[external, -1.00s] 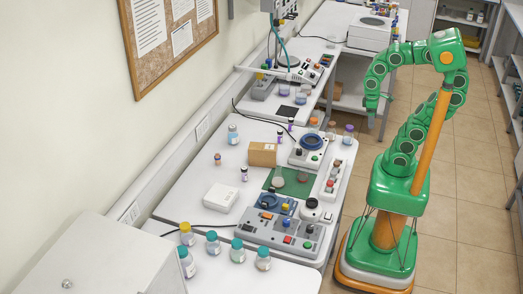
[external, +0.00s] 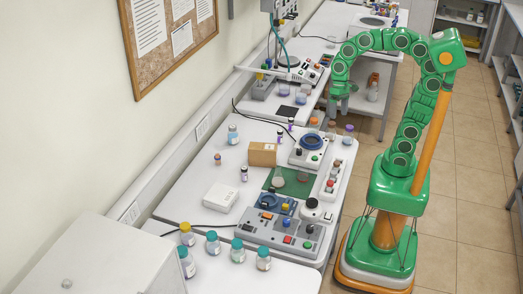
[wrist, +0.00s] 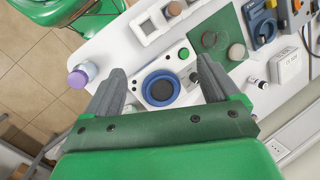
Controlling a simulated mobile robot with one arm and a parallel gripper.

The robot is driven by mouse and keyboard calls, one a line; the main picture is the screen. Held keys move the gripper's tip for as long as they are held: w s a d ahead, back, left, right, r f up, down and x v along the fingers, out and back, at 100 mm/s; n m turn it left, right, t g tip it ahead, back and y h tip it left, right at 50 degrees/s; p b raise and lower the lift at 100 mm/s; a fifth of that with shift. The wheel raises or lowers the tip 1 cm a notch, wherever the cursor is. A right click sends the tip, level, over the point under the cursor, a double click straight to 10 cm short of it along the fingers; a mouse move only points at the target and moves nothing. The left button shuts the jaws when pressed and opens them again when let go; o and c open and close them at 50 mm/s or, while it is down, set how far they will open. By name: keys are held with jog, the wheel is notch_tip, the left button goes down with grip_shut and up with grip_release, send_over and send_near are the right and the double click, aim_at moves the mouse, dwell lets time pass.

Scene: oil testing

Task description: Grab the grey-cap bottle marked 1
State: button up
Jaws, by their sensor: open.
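I cannot pick out a grey-cap bottle marked 1; the markings on the bottles are too small to read. My gripper (external: 334,108) is raised in the air near the right side of the benches, open and empty. In the wrist view, its two fingers (wrist: 160,68) stand apart above a device with a blue ring (wrist: 160,88). A purple-cap bottle (wrist: 80,76) stands left of the fingers there.
The bench holds a cardboard box (external: 262,154), a white box (external: 220,197), a control panel (external: 285,228) and a green mat (external: 290,187). Several teal-cap bottles, one (external: 237,250) among them, stand in front with a yellow-cap bottle (external: 187,234). Floor is free right of the bench.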

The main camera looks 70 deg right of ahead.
jog(key=w+a+m+t+y, duration=0.2)
jog(key=w+m+y, duration=0.3)
jog(key=w, duration=1.2)
jog(key=w+a+m+t+y, duration=0.1)
jog(key=w+a+m+y, duration=0.15)
jog(key=w+m, duration=0.95)
jog(key=w+d+f+t+y, duration=0.1)
jog(key=w+d+f+t, duration=0.1)
jog(key=w, duration=0.7)
jog(key=w+d+f+t, duration=0.1)
jog(key=w+d, duration=0.2)
jog(key=w, duration=0.7)
send_near(229, 142)
jog(key=shift+s+a+f+m, duration=0.15)
jog(key=shift+a+f+m, duration=0.15)
jog(key=shift+a, duration=0.1)
jog(key=shift+x, duration=1)
jog(key=shift+y, duration=0.25)
jog(key=shift+x, duration=2.9)
jog(key=shift+w+r, duration=0.1)
jog(key=shift+w, duration=0.1)
jog(key=c, duration=1.2)
